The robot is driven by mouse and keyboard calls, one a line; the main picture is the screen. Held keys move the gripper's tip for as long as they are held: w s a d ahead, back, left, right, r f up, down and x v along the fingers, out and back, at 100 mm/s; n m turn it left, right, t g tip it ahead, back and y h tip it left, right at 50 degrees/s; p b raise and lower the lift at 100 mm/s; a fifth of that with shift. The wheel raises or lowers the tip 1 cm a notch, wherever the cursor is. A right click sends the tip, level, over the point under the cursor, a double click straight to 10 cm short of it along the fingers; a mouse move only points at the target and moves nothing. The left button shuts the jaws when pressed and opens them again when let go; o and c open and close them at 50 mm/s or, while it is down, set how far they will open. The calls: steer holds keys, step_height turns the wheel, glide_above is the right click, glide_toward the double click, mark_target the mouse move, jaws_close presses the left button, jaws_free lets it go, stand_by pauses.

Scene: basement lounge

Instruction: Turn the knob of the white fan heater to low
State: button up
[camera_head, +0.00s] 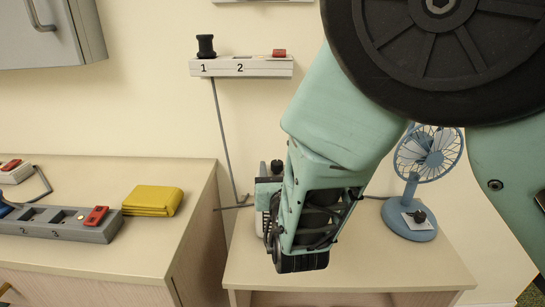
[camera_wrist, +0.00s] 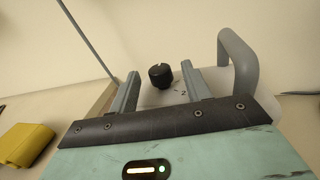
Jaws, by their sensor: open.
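The white fan heater (camera_head: 262,222) stands on the lower table against the wall, mostly hidden behind my arm in the head view. Its black round knob (camera_wrist: 160,75) shows in the wrist view on a pale face, with small marks beside it, one like a "2". A light tick shows on the knob, but its setting is unclear. My gripper (camera_wrist: 159,70) is open, with one finger on each side of the knob in the picture. I see no clear contact with it. In the head view my gripper (camera_head: 268,190) is largely hidden by my wrist.
A grey loop handle (camera_wrist: 245,62) stands close to the right finger. A blue desk fan (camera_head: 412,222) is to the right on the table. A socket strip (camera_head: 240,66) hangs on the wall.

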steer(key=c, duration=1)
steer(key=shift+a+m+h, duration=0.1)
steer(key=shift+m+h, duration=0.2)
steer(key=m+h, duration=0.1)
steer(key=h+p, duration=0.1)
steer(key=shift+a+m+h, duration=0.25)
steer(key=shift+m+h, duration=0.15)
steer(key=m+h, duration=0.1)
steer(key=m+h+p, duration=0.1)
steer(key=h, duration=0.1)
steer(key=m+g+h, duration=0.1)
steer(key=h, duration=0.1)
steer(key=shift+w+a+r, duration=0.1)
steer(key=shift+a, duration=0.25)
steer(key=m+g+h, duration=0.1)
steer(key=m+g+h+p, duration=0.1)
steer(key=h, duration=0.1)
steer(key=m+h, duration=0.1)
steer(key=h, duration=0.1)
steer(key=shift+w+a+m+g+p, duration=0.15)
steer(key=shift+a+m+g+p, duration=0.15)
steer(key=shift+m+g, duration=0.1)
steer(key=shift+w+a+m+g+h, duration=0.1)
steer(key=shift+w+m+g+h, duration=0.1)
steer(key=shift+m+g+h, duration=1.05)
steer(key=shift+g+h, duration=0.35)
